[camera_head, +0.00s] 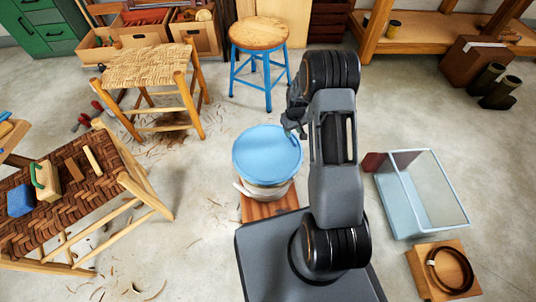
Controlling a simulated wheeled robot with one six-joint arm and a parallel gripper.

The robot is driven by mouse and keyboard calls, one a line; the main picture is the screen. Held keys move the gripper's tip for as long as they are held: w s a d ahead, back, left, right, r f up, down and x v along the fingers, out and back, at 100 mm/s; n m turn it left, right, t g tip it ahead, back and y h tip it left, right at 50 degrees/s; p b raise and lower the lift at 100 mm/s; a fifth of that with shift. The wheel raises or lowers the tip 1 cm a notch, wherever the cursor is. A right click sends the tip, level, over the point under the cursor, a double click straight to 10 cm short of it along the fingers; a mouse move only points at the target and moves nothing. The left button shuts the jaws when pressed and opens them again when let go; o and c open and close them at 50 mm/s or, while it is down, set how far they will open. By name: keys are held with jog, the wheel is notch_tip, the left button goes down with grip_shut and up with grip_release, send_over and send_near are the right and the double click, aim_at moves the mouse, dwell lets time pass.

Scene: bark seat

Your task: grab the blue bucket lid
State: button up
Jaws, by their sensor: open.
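The blue bucket lid (266,153) is a flat light-blue disc. It lies on top of a pale bucket (264,190), which stands on a reddish-brown wooden board on the floor. My gripper (291,129) is at the upper right edge of the lid, seen from above and behind. It is open and no object shows in it. The arm hides part of the gripper, and I cannot tell whether its fingers touch the lid rim.
A blue-legged stool (259,36) stands behind the bucket. A woven stool (150,67) and a woven bench (60,195) stand to the left. A clear-sided bin (412,215) and a wooden block with a dark ring (443,270) are at right. Floor left of the bucket is mostly clear.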

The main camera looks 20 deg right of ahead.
aim_at(292, 138)
jog(key=shift+w+d+f+b, duration=0.15)
jog(key=shift+f+b, duration=0.7)
jog(key=shift+f, duration=0.65)
jog(key=shift+s+d+f+b, duration=0.1)
jog(key=shift+f+b, duration=0.7)
jog(key=shift+f, duration=0.65)
grip_shut()
